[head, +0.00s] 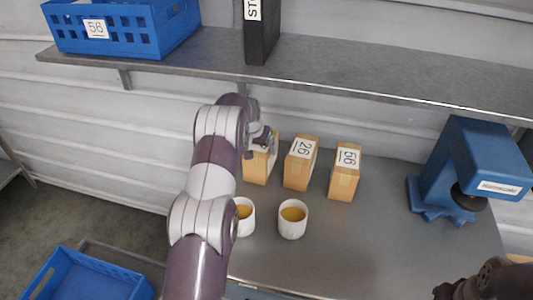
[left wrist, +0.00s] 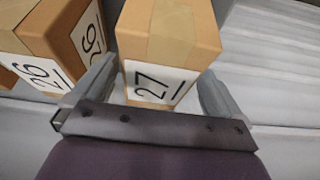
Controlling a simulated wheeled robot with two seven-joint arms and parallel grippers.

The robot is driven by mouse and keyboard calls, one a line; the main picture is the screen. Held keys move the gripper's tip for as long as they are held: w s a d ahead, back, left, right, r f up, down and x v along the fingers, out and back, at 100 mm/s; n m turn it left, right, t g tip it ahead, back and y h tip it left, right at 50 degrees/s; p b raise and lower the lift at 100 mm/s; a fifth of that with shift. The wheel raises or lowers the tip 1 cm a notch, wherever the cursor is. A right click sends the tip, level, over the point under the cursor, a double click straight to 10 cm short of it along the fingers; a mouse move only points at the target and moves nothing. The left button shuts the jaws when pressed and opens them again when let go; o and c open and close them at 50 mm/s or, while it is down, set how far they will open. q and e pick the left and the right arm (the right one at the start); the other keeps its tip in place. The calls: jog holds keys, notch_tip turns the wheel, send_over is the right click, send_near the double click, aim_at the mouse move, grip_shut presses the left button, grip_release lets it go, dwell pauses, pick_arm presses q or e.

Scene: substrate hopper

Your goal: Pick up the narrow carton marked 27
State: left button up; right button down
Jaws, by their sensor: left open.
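The narrow carton marked 27 (head: 257,168) stands upright on the grey bench, leftmost of three tan cartons. In the head view my gripper hides its upper part and label. The left wrist view shows its taped top and white 27 label (left wrist: 155,84). My left gripper (head: 262,139) is open at the top of this carton. In the left wrist view the fingers of the left gripper (left wrist: 157,92) stand on either side of the labelled face; whether they touch it I cannot tell. My right gripper is not in view.
Cartons marked 26 (head: 298,172) and 56 (head: 344,180) stand close to the right. Two white cups (head: 292,224) (head: 246,222) are in front. A metal shelf (head: 330,75) overhangs behind, with a blue crate (head: 150,35) and black binder (head: 262,40). A blue machine (head: 460,165) stands right.

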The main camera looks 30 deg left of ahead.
pick_arm(q)
jog(key=x, duration=0.2)
jog(key=p+x, duration=0.1)
jog(key=x, duration=0.1)
jog(key=shift+w+f, duration=0.1)
jog(key=shift+w, duration=0.25)
jog(key=shift+f, duration=0.1)
jog(key=shift+s+a, duration=0.1)
jog(key=shift+s, duration=0.1)
jog(key=shift+w, duration=0.15)
jog(key=shift+f+b, duration=0.25)
jog(key=shift+b, duration=0.1)
jog(key=c, duration=1.1)
jog(key=shift+r, duration=0.15)
jog(key=shift+c, duration=0.2)
